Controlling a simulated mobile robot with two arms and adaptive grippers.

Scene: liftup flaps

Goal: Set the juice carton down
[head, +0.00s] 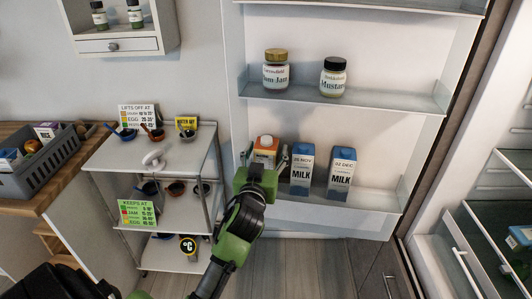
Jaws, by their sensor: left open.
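The juice carton (265,153), orange and white with a pale cap, is upright in the lower door shelf (375,200), at its left end. My left gripper (264,158) is open, with one finger on each side of the carton. The gripper body hides the carton's lower part, so I cannot see its base or whether the fingers touch it. My right gripper is not in view.
Two blue-and-white milk cartons (302,171) (342,174) stand just right of the juice. The shelf above holds a jam jar (276,76) and a mustard jar (333,79). A white trolley (180,155) with small bowls and signs stands left, beside a grey crate (38,176).

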